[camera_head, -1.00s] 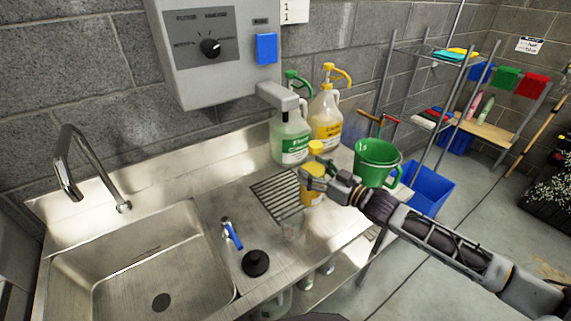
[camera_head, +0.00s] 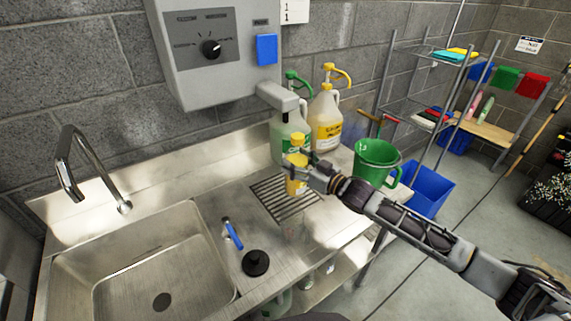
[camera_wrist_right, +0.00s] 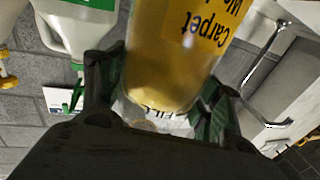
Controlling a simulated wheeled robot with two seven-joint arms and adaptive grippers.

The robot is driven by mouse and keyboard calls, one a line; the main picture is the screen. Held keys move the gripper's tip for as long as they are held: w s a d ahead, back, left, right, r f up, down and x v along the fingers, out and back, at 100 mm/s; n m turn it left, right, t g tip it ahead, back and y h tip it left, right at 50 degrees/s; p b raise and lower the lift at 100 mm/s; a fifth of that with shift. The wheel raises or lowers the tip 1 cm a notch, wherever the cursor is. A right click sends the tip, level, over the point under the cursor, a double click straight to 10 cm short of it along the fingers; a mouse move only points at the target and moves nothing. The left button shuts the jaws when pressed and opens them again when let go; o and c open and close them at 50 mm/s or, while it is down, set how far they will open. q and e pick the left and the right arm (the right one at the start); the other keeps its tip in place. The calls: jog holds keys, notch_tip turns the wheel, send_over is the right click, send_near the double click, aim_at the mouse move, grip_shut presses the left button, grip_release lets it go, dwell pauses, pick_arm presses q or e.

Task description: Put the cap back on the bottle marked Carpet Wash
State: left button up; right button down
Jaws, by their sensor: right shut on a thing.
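My right gripper (camera_head: 308,173) is shut on a bottle of yellow liquid (camera_head: 296,186) above the drain grate. The bottle also fills the upper middle of the right wrist view (camera_wrist_right: 178,65), between the green-padded fingers. There its yellow label reads "Carpet" and the start of a second word, upside down in the picture. In the head view a yellow piece (camera_head: 298,141) shows above the bottle; I cannot tell whether it is the cap or whether it touches the bottle. No separate loose cap can be made out. My left gripper is not in view.
A green-labelled jug (camera_head: 281,140) and a yellow-labelled pump jug (camera_head: 326,122) stand behind the bottle. A green bucket (camera_head: 376,160) stands right of it. A black round stopper (camera_head: 255,263) and a blue-handled valve (camera_head: 232,234) are beside the sink (camera_head: 110,265).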

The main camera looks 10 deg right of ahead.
jog(key=shift+x, duration=2.45)
jog(key=shift+f, duration=1.65)
jog(key=shift+c, duration=1.5)
grip_release()
jog(key=shift+s+f, duration=0.1)
jog(key=shift+f, duration=0.1)
jog(key=shift+r, duration=0.1)
jog(key=v, duration=1.2)
